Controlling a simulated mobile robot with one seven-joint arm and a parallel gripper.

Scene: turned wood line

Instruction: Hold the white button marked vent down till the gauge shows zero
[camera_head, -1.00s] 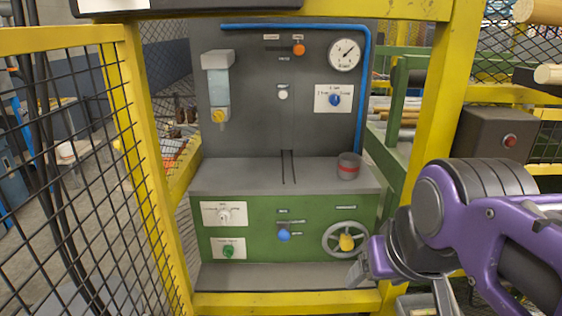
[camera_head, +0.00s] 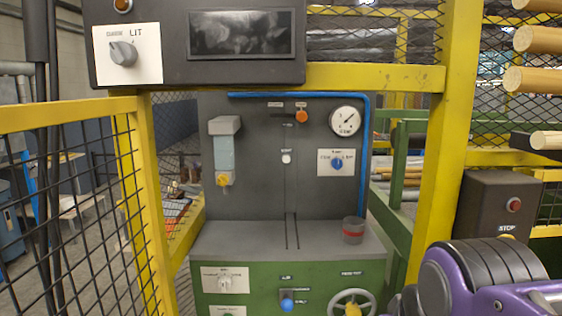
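The white vent button (camera_head: 286,158) sits on the grey upright panel (camera_head: 260,190), below a small label. The round white gauge (camera_head: 345,121) is at the panel's upper right, with a dark needle; its reading is too small to tell. My gripper is out of view; only my purple and dark arm shows at the lower right, well apart from the button. Nothing touches the button.
An orange knob (camera_head: 302,116), a blue knob (camera_head: 337,163) and a clear bowl unit (camera_head: 224,152) share the panel. A red-banded cup (camera_head: 353,230) stands on the ledge. Yellow posts (camera_head: 440,140) and mesh (camera_head: 70,190) frame the opening.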

